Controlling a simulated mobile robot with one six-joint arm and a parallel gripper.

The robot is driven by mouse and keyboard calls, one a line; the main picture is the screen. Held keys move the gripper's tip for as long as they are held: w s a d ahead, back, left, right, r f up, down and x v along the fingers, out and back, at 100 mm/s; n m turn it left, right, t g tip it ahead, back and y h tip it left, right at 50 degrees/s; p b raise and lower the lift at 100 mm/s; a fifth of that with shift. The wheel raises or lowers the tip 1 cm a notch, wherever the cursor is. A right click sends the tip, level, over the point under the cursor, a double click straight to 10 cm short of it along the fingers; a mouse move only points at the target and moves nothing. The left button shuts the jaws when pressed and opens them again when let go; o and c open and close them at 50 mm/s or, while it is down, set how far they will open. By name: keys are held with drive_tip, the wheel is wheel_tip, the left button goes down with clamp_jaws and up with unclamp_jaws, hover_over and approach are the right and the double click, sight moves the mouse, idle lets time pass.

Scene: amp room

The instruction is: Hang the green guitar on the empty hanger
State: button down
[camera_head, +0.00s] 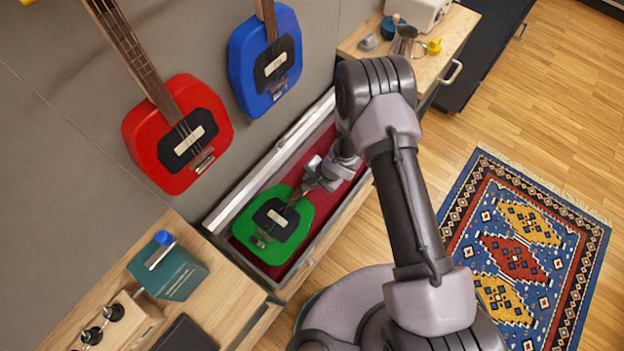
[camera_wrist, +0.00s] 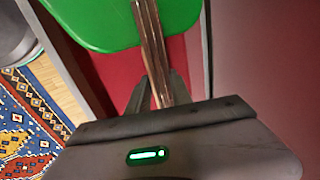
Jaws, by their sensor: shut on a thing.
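The green guitar (camera_head: 254,232) lies in a long open red-lined case (camera_head: 223,208), its body at the near left end. My gripper (camera_head: 309,184) is shut on the guitar's neck, just beyond the body. In the wrist view the brown neck (camera_wrist: 152,40) runs between the two fingers of my gripper (camera_wrist: 158,90), and the green body (camera_wrist: 110,18) is at the top. My gripper and arm hide the rest of the neck and the head in the head view. No empty hanger is visible in either view.
A red guitar (camera_head: 160,150) and a blue guitar (camera_head: 249,75) hang on the grey wall beside the case. A wooden cabinet with a teal box (camera_head: 178,280) stands at lower left; another cabinet (camera_head: 463,38) stands at top right. A patterned rug (camera_head: 560,215) lies on the open floor at right.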

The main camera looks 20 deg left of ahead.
drive_tip(key=shift+r+p, duration=2.25)
drive_tip(key=shift+r, duration=0.4)
drive_tip(key=shift+w, duration=0.1)
drive_tip(key=shift+f, duration=0.1)
drive_tip(key=s+d, duration=0.3)
drive_tip(key=d, duration=0.4)
drive_tip(key=shift+d, duration=0.2)
drive_tip(key=shift+a, duration=0.1)
